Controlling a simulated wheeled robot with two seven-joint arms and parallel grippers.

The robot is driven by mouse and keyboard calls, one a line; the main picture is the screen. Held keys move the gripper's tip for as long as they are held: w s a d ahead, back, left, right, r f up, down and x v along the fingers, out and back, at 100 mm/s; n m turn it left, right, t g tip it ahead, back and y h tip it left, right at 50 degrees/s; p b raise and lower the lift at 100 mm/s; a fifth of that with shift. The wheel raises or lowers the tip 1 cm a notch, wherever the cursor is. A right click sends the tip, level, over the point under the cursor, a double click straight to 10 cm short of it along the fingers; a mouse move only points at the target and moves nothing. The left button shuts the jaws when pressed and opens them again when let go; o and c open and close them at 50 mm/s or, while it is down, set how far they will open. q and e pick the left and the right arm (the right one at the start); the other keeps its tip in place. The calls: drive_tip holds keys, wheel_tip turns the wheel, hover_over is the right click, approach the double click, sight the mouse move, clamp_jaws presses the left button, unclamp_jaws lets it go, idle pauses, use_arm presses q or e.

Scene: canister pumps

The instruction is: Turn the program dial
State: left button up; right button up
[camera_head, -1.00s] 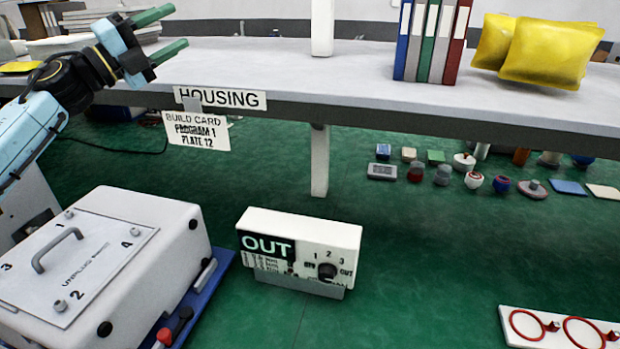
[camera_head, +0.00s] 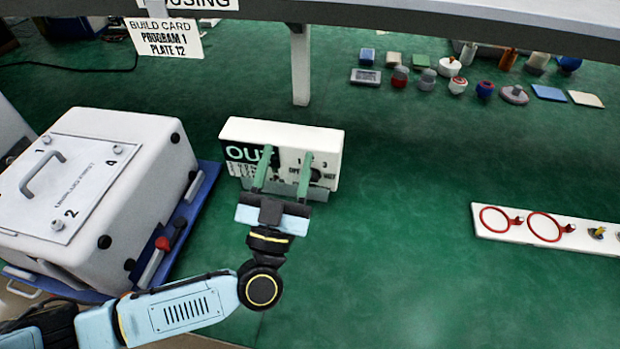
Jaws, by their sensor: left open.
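The program dial (camera_head: 316,174) is a dark round knob on the front of a white control box (camera_head: 282,130). The box stands on the green surface and has a dark panel reading OUT (camera_head: 236,154). My left gripper (camera_head: 285,158) is open in front of the box, its two green fingers pointing at the face. The right finger overlaps the dial's left side in the picture; the left finger lies over the OUT panel. I cannot tell whether either finger touches the box. The fingers hide part of the numbers and labels. My right gripper is not in view.
A white pump housing (camera_head: 140,130) on a blue tray (camera_head: 207,180) stands at left. A build card (camera_head: 165,38) reading PROGRAM 1, PLATE 12 hangs from the shelf edge. A white board with red rings (camera_head: 490,232) lies at right. Small parts line the back. Green surface right of the box is clear.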

use_arm(q)
drive_tip(key=s+d+f+n+g+y, duration=0.1)
drive_tip(key=s+f+g+y, duration=0.15)
drive_tip(key=f, duration=0.45)
drive_tip(key=s+f+n+g+y, duration=0.1)
drive_tip(key=s+f+g, duration=0.3)
drive_tip(key=f, duration=0.2)
drive_tip(key=w+d+b, duration=0.2)
drive_tip(key=w, duration=1)
drive_tip(key=shift+w+d+f, duration=0.15)
drive_tip(key=shift+w+d, duration=0.1)
drive_tip(key=shift+d, duration=0.05)
drive_tip(key=shift+h, duration=0.25)
drive_tip(key=c, duration=1)
drive_tip(key=shift+o, duration=0.2)
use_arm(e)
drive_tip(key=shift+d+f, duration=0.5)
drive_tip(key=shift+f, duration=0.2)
